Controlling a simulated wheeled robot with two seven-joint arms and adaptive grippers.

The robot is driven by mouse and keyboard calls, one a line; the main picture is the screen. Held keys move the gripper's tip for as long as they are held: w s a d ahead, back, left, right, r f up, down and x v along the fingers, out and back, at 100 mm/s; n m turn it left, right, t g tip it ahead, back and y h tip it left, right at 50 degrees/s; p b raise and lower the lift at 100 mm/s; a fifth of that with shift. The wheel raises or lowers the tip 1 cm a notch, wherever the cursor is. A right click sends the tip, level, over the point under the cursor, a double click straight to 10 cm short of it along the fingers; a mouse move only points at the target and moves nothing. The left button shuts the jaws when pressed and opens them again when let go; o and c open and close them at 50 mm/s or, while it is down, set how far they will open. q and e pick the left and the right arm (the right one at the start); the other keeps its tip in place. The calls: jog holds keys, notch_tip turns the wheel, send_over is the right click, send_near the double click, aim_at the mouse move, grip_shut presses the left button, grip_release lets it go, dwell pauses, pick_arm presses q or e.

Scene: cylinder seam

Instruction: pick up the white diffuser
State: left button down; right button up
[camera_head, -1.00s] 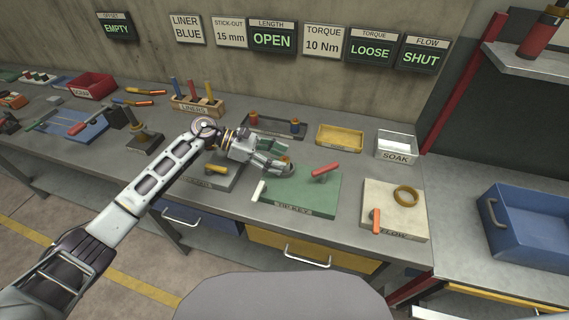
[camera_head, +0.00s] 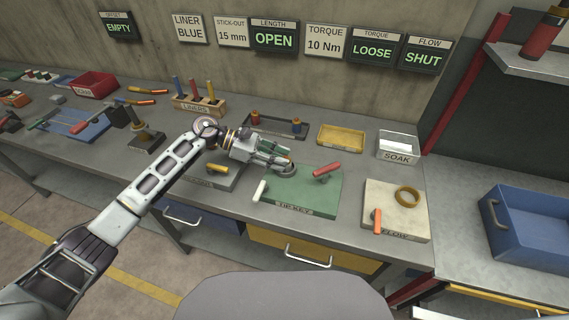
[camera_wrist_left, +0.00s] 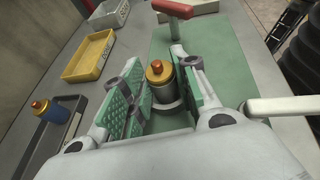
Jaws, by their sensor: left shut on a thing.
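My left gripper (camera_head: 286,168) is low over the left part of the green mat (camera_head: 318,196). In the wrist view its green-padded fingers (camera_wrist_left: 160,100) are closed around an upright grey cylinder with an orange and gold top (camera_wrist_left: 160,75). The fingers hide part of its sides and lower end, and I cannot tell whether it is clear of the mat. No plainly white diffuser shows between the fingers. A white rod (camera_head: 260,190) is at the mat's left edge and also shows at the right of the wrist view (camera_wrist_left: 285,105). My right gripper is not in view.
A red-handled T key (camera_head: 326,170) stands on the mat. A dark tray (camera_head: 275,127) with orange-topped parts, a yellow tray (camera_head: 341,136) and a white SOAK bin (camera_head: 397,148) stand behind. A pale FLOW board (camera_head: 395,215) with a ring is to the right.

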pick_arm(q)
jog(key=shift+r, duration=0.1)
jog(key=shift+r, duration=0.85)
notch_tip(320, 180, up, 8)
jog(key=b, duration=0.1)
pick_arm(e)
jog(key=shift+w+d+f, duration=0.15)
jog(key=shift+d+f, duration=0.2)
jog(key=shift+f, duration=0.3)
